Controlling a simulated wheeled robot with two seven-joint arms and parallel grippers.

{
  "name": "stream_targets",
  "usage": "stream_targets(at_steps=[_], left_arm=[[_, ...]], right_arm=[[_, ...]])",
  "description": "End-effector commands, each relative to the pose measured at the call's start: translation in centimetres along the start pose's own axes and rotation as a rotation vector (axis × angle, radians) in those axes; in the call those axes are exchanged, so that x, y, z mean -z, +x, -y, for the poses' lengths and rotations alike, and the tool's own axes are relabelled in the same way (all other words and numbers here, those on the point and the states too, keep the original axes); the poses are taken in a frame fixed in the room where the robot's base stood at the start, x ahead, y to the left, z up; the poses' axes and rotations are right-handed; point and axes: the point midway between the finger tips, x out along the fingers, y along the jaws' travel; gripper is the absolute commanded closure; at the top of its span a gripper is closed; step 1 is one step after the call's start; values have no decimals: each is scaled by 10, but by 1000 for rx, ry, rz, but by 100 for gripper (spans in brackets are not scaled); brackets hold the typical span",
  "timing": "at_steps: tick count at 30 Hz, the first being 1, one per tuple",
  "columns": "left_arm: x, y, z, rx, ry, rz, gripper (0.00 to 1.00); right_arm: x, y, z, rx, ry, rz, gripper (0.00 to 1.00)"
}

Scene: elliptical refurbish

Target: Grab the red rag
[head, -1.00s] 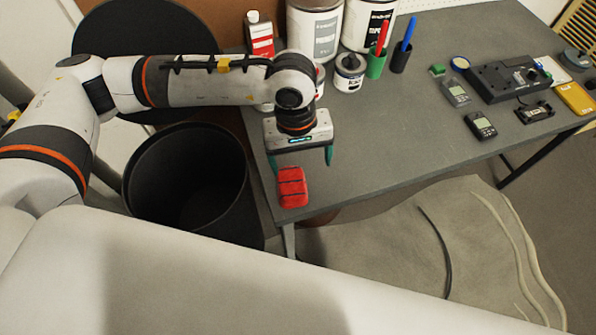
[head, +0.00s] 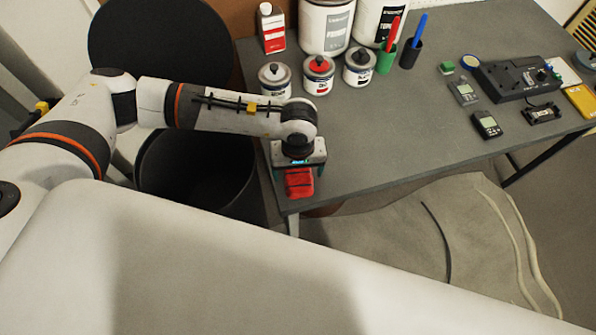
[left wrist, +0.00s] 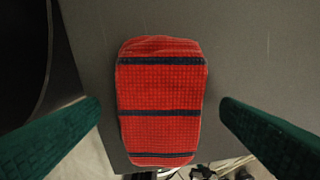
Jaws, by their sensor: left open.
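The red rag (head: 299,184) lies on the grey table's front left corner, partly hidden under my left gripper in the head view. It is a folded red cloth with dark stripes, and it shows whole in the left wrist view (left wrist: 161,95). My left gripper (head: 299,172) is right above the rag and points down. In the left wrist view its two green fingers (left wrist: 160,128) stand apart, one on each side of the rag, with a gap to it on both sides. My right gripper is not in view.
The grey table (head: 400,140) is bare to the right of the rag. Small paint cans (head: 318,76) stand behind my left arm. A black bin (head: 200,172) is left of the table. Meters (head: 486,125) and a black device (head: 515,80) lie further right.

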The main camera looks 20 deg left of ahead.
Motion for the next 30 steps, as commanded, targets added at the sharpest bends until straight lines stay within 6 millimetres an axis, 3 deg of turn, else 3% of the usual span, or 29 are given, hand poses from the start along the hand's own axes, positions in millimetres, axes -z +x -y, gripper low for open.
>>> stream_targets(at_steps=[8, 17, 25, 30], left_arm=[[0, 4, 0, 0, 0, 0, 14], [0, 4, 0, 0, 0, 0, 61], [-1, 2, 0, 1, 0, 1, 62], [-1, -20, 1, 4, 1, 3, 62]], right_arm=[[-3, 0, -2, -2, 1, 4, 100], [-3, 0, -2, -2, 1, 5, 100], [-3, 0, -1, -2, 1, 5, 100], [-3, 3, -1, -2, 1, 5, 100]])
